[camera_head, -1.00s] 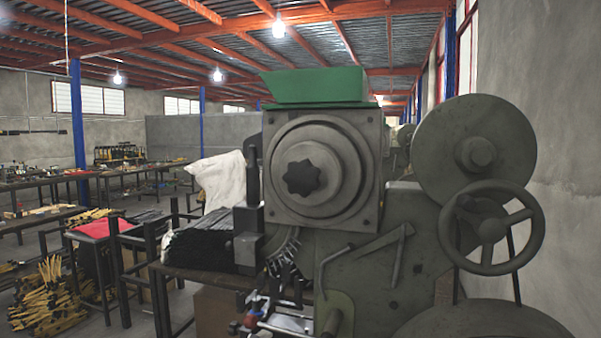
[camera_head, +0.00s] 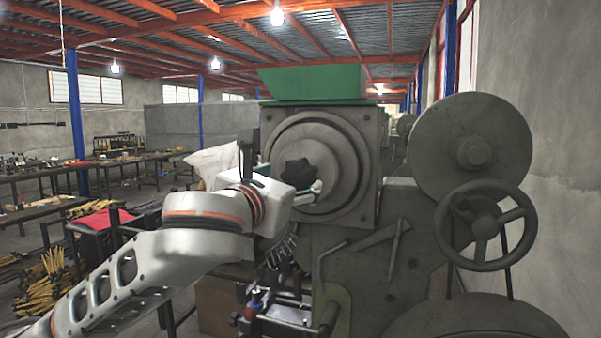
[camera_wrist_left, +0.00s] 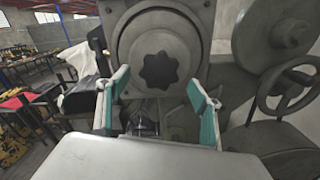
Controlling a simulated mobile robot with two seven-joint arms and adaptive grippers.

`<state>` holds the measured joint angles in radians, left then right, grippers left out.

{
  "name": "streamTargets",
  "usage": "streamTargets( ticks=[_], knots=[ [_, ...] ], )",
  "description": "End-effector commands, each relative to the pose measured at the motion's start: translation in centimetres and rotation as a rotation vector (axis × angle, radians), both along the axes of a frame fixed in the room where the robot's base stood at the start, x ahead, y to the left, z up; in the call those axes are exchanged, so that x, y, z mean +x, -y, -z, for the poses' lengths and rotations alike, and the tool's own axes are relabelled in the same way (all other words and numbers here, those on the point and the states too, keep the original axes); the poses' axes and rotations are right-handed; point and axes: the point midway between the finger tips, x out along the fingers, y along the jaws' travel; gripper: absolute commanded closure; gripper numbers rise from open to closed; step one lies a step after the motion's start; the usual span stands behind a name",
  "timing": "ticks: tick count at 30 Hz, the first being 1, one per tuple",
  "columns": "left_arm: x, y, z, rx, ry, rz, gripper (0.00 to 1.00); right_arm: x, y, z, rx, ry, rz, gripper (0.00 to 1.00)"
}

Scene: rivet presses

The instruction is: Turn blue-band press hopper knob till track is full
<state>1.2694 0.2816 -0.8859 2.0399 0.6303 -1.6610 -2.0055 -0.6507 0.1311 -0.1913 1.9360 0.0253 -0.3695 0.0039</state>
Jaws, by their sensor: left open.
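The dark lobed knob (camera_head: 299,173) sits in the middle of the round stepped hopper face (camera_head: 345,150) of the grey-green press. In the left wrist view the knob (camera_wrist_left: 160,72) lies ahead, between the finger pads. My left gripper (camera_head: 312,190) is in front of the hopper face, partly covering its lower left and the knob's lower edge. In the left wrist view my left gripper (camera_wrist_left: 158,82) is open and empty, with green pads apart from the knob. The curved ribbed track (camera_head: 281,252) below the hopper is partly hidden by my arm; its fill cannot be told.
A green tray (camera_head: 313,84) tops the press. A handwheel (camera_head: 484,224) and a large disc (camera_head: 472,150) stand at the right. A small red and blue part (camera_head: 254,300) is low in front. Benches (camera_head: 90,172) stand at the left.

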Motion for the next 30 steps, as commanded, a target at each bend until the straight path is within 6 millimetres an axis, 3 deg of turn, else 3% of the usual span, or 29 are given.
streamTargets(
  ticks=[15,27,30],
  knots=[
    [6.4,2.1,0.0,-0.003,-0.002,0.001,0.35,-0.8,0.8,0.5,-0.013,-0.031,0.013,1.0],
    [7.1,2.4,0.1,-0.003,-0.001,0.002,0.35,-0.8,1.0,0.4,-0.011,-0.031,0.026,1.0],
    [7.1,2.4,0.1,-0.004,-0.002,0.002,0.61,-0.8,1.0,0.4,-0.01,-0.032,0.025,1.0]
  ],
)
